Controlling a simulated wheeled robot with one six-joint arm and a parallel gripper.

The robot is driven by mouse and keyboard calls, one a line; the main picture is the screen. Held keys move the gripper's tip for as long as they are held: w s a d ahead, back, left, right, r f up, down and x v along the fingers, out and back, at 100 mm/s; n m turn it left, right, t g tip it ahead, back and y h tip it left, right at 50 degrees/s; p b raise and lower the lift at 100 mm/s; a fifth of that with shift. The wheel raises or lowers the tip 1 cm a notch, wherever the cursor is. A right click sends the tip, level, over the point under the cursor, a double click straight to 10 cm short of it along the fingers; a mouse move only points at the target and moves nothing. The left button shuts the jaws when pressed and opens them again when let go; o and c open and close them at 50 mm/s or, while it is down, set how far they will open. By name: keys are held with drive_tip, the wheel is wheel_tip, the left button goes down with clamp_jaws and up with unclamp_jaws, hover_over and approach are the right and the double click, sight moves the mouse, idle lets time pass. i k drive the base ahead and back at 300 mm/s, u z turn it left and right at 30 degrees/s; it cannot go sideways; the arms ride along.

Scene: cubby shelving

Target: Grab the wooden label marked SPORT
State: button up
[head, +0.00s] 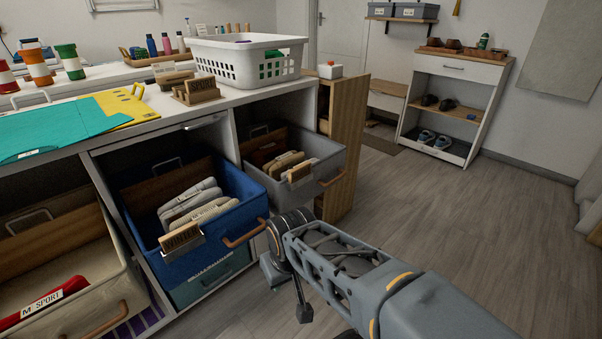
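The wooden label marked SPORT (203,84) stands upright in a small slotted wooden holder (196,99) on the white counter, in front of the white basket. Another wooden label stands just behind it, its text too small to read. My gripper (287,292) hangs low in front of the shelving, right of the blue bin and well below the counter top. Its fingers point down and look spread apart, with nothing visible between them. It is far from the SPORT label.
A white basket (246,62) stands right behind the label. A blue bin (188,257) with a WINTER label and a grey bin (325,158) stick out below the counter. Floor at right is clear.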

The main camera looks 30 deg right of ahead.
sight(193, 85)
drive_tip(key=z, duration=0.85)
drive_tip(key=i, duration=0.7)
drive_tip(key=u, duration=1.45)
